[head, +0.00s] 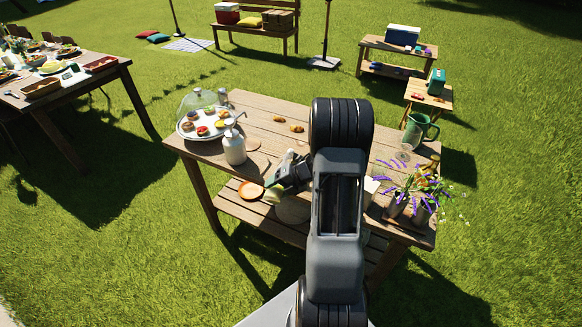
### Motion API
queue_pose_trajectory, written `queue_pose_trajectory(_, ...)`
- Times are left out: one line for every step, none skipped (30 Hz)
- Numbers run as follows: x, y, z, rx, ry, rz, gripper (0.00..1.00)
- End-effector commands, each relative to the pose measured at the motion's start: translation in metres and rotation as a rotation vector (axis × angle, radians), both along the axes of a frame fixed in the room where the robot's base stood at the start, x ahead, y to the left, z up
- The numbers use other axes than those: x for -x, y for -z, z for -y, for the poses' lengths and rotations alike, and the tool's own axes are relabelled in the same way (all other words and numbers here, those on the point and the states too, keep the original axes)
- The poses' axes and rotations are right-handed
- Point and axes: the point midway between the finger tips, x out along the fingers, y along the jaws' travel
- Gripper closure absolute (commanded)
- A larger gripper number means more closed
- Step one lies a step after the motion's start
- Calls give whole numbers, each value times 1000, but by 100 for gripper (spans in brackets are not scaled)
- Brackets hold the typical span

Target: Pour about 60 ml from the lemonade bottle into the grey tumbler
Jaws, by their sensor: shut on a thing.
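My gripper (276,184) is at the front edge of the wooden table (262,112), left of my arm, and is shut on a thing. A pale yellow-green thing (272,195) shows right at the fingertips and looks like part of the lemonade bottle; its outline and tilt are too small to tell. A pale, clear shape (288,157) shows just behind the gripper; I cannot tell whether it is part of the bottle or another vessel. I cannot make out the grey tumbler; my arm and gripper hide part of the tabletop.
A white pump bottle (234,149) stands left of my gripper, near a domed cake stand (188,130). Purple flowers in pots (395,205) and a green watering can (414,132) stand at the right.

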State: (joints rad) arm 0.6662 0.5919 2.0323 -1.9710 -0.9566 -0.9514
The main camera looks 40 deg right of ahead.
Motion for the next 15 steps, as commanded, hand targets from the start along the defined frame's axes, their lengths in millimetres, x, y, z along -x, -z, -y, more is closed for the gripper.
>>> queue_pose_trajectory(0, -2, 0, 3, 0, 3, 81)
queue_pose_trajectory(0, -1, 0, 4, 0, 5, 81)
queue_pose_trajectory(0, 0, 0, 8, 0, 7, 81)
queue_pose_trajectory(0, 1, -1, 12, 0, 11, 81)
queue_pose_trajectory(0, 2, -1, 16, 1, 14, 81)
queue_pose_trajectory(0, 4, -1, 22, 1, 17, 81)
queue_pose_trajectory(1, 5, -2, 27, 0, 20, 81)
queue_pose_trajectory(1, 5, -2, 31, 0, 22, 81)
queue_pose_trajectory(1, 6, -2, 37, 0, 26, 81)
queue_pose_trajectory(1, 5, -2, 39, 0, 28, 81)
queue_pose_trajectory(1, 5, -2, 40, -1, 29, 81)
queue_pose_trajectory(1, 4, -2, 40, -1, 29, 81)
queue_pose_trajectory(1, 4, -2, 40, -1, 29, 81)
queue_pose_trajectory(1, 4, -2, 39, 0, 28, 81)
queue_pose_trajectory(1, 4, -2, 39, 0, 28, 81)
